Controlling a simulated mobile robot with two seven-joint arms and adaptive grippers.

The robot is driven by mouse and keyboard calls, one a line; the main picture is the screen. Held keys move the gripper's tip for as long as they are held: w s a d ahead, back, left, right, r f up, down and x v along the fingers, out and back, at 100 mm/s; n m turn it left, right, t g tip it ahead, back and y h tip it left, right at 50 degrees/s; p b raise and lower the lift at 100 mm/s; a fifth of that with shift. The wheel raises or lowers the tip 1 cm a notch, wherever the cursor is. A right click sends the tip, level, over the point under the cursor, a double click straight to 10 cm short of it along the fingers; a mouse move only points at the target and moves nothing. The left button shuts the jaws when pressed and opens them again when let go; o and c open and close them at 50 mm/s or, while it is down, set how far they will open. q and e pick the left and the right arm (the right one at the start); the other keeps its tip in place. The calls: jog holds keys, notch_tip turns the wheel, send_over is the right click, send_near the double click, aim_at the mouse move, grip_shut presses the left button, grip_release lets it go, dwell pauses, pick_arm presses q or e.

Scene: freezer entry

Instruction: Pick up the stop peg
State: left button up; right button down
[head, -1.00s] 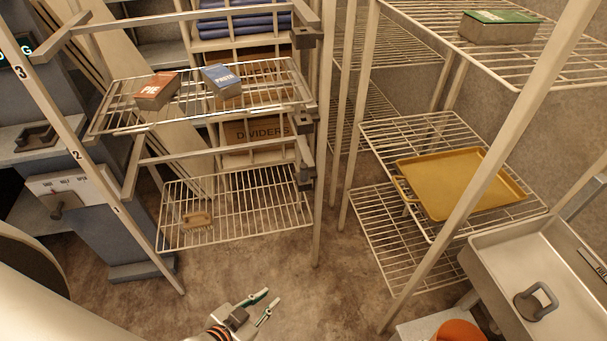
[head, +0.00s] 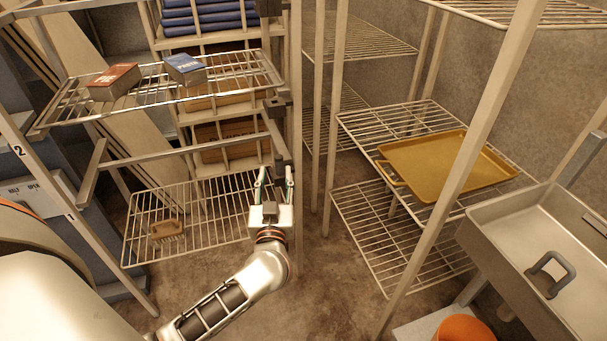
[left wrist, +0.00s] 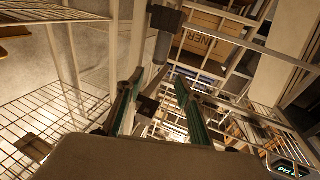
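My left gripper (head: 274,182) is raised in front of the rack's right post, its fingers pointing up and apart. In the left wrist view the open fingers (left wrist: 158,98) stand apart, with a small dark block seen in the gap between them; I cannot tell how far beyond the fingers it is. A grey rod (left wrist: 162,47) under a dark bracket (left wrist: 165,18) shows just above the gap; it may be the stop peg, but I cannot tell for sure. In the head view the dark bracket (head: 275,105) is on the post above the gripper. My right gripper is not in view.
The upper wire shelf holds a PIE box (head: 114,80) and a blue box (head: 185,68). A brush (head: 167,229) lies on the lower shelf. A yellow tray (head: 440,165) sits on the right rack, near a sink basin (head: 545,250) and an orange bucket (head: 450,330).

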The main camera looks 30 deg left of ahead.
aim_at(279, 166)
pick_arm(q)
jog(key=shift+g, duration=0.6)
jog(key=w, duration=0.1)
jog(key=w+a+f, duration=0.1)
jog(key=w+f+b, duration=0.1)
jog(key=shift+a+f, duration=0.2)
jog(key=shift+a, duration=0.05)
jog(key=shift+w+a, duration=0.2)
jog(key=shift+w, duration=0.15)
jog(key=shift+w+a+f+b, duration=0.15)
jog(key=shift+w+a+b, duration=0.05)
jog(key=shift+w+b, duration=0.2)
jog(key=shift+w+a+f+b, duration=0.1)
jog(key=shift+w+a+b, duration=0.15)
jog(key=shift+w, duration=0.2)
jog(key=shift+b+x, duration=0.35)
jog(key=shift+x, duration=0.7)
jog(key=shift+w+a+r, duration=0.1)
jog(key=shift+w+r, duration=0.1)
jog(key=shift+r, duration=0.15)
jog(key=shift+c, duration=0.3)
grip_shut()
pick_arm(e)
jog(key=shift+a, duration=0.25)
